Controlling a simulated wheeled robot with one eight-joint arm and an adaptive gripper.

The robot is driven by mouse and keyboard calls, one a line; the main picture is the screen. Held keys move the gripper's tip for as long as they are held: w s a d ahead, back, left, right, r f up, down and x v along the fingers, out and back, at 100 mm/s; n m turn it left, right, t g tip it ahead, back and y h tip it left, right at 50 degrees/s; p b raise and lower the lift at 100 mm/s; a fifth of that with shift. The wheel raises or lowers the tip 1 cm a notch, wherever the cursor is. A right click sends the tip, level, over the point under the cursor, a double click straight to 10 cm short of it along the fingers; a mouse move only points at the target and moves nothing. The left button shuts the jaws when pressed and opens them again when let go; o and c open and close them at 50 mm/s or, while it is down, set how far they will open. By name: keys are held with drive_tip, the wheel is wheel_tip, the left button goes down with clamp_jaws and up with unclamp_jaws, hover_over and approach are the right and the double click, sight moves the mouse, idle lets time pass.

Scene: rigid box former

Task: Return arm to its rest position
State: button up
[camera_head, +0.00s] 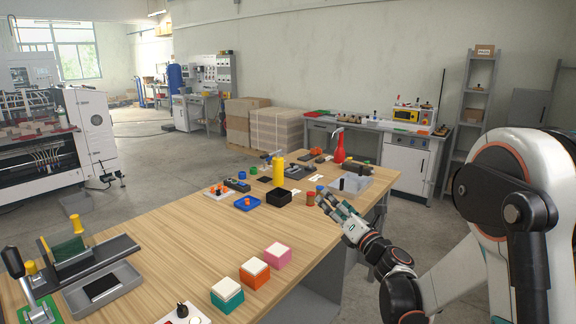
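My arm (425,272) comes in from the right and reaches toward the right edge of the wooden table. My gripper (328,202) is at its far end, over the table's right edge and just right of a small reddish-brown cylinder (311,199). A small blue-topped item (320,190) is close to the fingertips. I cannot tell whether the fingers touch either of them. The gap between the fingers is too small to read, and no held thing shows clearly.
The wooden table (170,235) bears three colored boxes with white lids (254,271), a grey tray (380,182), a black tray (279,197), a yellow bottle (278,171) and a red bottle (340,148). A lever press (28,285) stands front left. Floor right of the table is clear.

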drive_tip(key=s+d+r+m+t+h, duration=0.1)
drive_tip(key=s+d+r+m+h, duration=0.3)
drive_tip(key=d+r+m+h, duration=0.55)
drive_tip(key=s+d+m+g+h, duration=0.1)
drive_tip(key=s+d+m+g, duration=0.15)
drive_tip(key=s+m, duration=0.65)
drive_tip(key=s+a+f+m+g, duration=0.1)
drive_tip(key=s+f+m+g, duration=0.2)
drive_tip(key=s, duration=0.6)
drive_tip(key=s+a+f+m+g+y, duration=0.1)
drive_tip(key=s+a+f+m+g, duration=0.1)
drive_tip(key=s+f+m, duration=0.4)
drive_tip(key=s+a+f+m+g, duration=0.2)
drive_tip(key=s+f+m+g, duration=0.2)
drive_tip(key=s, duration=0.8)
drive_tip(key=shift+a+f+m+y, duration=0.3)
drive_tip(key=shift+f+m, duration=0.25)
drive_tip(key=shift+m, duration=0.4)
drive_tip(key=shift+g, duration=0.25)
